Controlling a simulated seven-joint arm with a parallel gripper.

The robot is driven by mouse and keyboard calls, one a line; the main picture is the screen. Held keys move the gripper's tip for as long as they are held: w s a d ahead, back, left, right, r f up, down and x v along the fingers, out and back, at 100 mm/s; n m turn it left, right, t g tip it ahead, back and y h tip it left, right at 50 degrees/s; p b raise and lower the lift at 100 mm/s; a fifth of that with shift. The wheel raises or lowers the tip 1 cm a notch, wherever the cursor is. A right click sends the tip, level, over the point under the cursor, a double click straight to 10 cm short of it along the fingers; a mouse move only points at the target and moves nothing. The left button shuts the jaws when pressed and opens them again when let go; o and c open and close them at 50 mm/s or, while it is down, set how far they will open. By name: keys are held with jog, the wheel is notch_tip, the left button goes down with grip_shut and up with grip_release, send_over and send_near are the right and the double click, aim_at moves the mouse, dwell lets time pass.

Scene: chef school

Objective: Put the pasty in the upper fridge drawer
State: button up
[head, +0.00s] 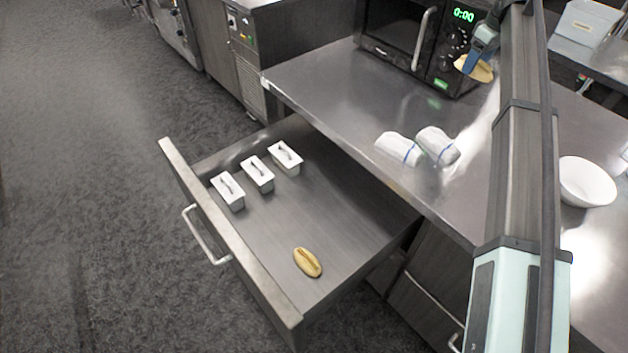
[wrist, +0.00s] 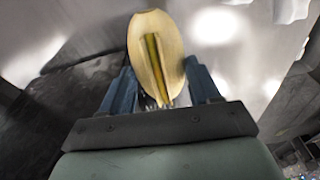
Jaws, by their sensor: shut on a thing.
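My gripper (head: 477,58) is at the top right of the head view, in front of the microwave and above the counter. It is shut on a tan, oval pasty (head: 482,71). In the wrist view the pasty (wrist: 147,35) stands up between the blue fingers, with a yellow-green strip along its middle. The upper fridge drawer (head: 340,215) is pulled open below the counter edge, well left of my gripper. A similar tan, oval pasty (head: 307,262) lies on the drawer floor near its front right corner.
Three white lidded containers (head: 257,174) stand in a row in the drawer. Two rolled white cloths (head: 419,147) lie on the counter (head: 330,85) near its edge. The microwave (head: 405,40) is at the back, and a white bowl (head: 586,182) is at right. The drawer's middle is clear.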

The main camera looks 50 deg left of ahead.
jog(key=s+a, duration=0.8)
jog(key=s, duration=0.3)
jog(key=s+a, duration=0.9)
jog(key=s, duration=0.3)
jog(key=n, duration=0.1)
send_over(281, 208)
notch_tip(281, 208, down, 37)
jog(key=shift+d+f, duration=0.2)
jog(key=shift+f, duration=2.5)
jog(key=shift+d+f, duration=0.15)
jog(key=shift+f, duration=2.5)
jog(key=shift+f, duration=0.15)
jog(key=o, duration=1.1)
jog(key=r, duration=0.4)
jog(key=d+r, duration=0.1)
jog(key=r, duration=0.7)
jog(key=shift+d+r, duration=0.1)
jog(key=shift+d, duration=0.3)
jog(key=shift+o, duration=0.5)
